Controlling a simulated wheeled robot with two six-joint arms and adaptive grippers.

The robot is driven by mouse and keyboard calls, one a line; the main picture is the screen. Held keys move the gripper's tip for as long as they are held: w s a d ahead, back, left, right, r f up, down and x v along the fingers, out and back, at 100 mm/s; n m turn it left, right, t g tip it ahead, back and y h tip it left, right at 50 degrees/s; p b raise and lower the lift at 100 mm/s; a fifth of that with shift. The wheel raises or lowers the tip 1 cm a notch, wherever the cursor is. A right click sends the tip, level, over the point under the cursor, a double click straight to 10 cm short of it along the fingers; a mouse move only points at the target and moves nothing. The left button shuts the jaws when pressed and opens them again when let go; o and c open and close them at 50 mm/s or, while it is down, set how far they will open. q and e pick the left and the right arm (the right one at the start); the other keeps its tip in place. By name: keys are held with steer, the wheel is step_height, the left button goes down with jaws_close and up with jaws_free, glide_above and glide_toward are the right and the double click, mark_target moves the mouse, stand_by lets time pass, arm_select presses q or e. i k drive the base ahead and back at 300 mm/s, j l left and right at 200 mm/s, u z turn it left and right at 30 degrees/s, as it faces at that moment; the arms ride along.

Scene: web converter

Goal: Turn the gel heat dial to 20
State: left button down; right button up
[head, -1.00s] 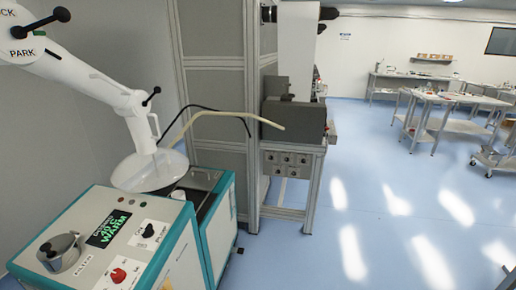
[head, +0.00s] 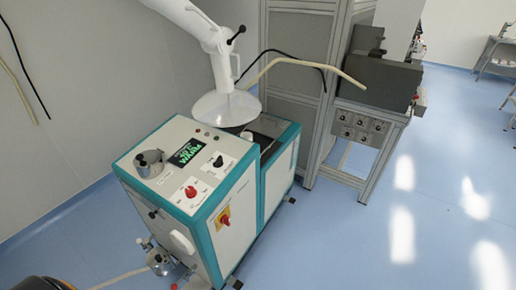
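A white and teal machine (head: 170,215) stands left of centre in the head view. Its sloped top panel carries a small green-lit display (head: 186,152) that reads a temperature and WARM; the number is too small to be sure of. A black dial (head: 218,161) sits on a white plate right of the display. A red dial (head: 191,191) sits on another white plate nearer the front edge. The labels are too small to read, so I cannot tell which is the gel heat dial. Neither of my grippers is in view.
A metal pot (head: 149,163) sits on the panel's left. A red and yellow switch (head: 224,219) is on the machine's side. A white extraction hood (head: 226,106) hangs over the back. Small fittings and a hose (head: 160,262) lie on the floor in front. Open blue floor lies right.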

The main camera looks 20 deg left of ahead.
mark_target(191, 192)
steer(key=u, duration=1.35)
